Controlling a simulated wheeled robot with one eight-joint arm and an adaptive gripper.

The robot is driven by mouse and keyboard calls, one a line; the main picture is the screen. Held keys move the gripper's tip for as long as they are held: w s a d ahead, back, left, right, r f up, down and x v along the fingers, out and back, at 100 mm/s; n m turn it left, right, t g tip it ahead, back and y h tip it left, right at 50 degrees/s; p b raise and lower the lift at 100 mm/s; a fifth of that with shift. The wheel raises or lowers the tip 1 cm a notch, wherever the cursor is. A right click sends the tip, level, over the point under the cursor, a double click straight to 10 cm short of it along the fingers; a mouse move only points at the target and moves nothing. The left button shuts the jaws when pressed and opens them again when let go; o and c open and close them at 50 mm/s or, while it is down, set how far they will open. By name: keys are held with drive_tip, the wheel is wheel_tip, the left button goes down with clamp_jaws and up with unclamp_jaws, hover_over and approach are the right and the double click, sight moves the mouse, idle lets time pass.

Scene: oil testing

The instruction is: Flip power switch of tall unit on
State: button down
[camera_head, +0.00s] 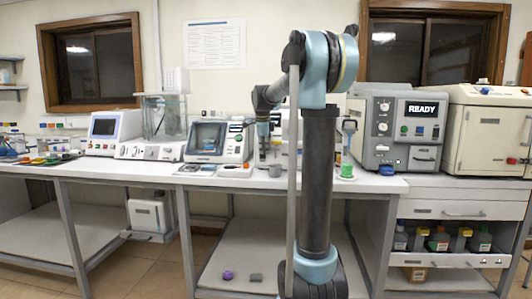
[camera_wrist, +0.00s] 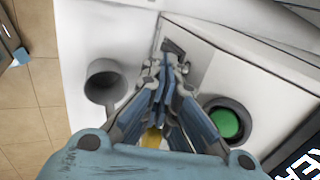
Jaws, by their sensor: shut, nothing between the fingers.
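In the wrist view, a pale unit (camera_wrist: 215,55) has a dark switch (camera_wrist: 173,48), a round green button (camera_wrist: 225,123) and a dark display with white letters, cut off at the lower right. I take this to be the tall unit; in the head view my arm hides much of that area. My gripper (camera_wrist: 166,68) is shut and empty. Its fingertips are close to the switch; I cannot tell whether they touch it. The switch's position is unclear. In the head view my gripper (camera_head: 263,153) points down over the bench.
A grey cup (camera_wrist: 106,84) stands left of my fingers, also seen in the head view (camera_head: 275,171). A screen instrument (camera_head: 209,140) stands to the left. A green cup (camera_head: 346,171) and a large unit reading READY (camera_head: 378,140) stand to the right.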

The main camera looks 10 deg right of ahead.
drive_tip(key=shift+r, duration=0.7)
drive_tip(key=s+v, duration=0.1)
drive_tip(key=v, duration=1)
drive_tip(key=shift+s+a, duration=0.2)
drive_tip(key=shift+s, duration=0.1)
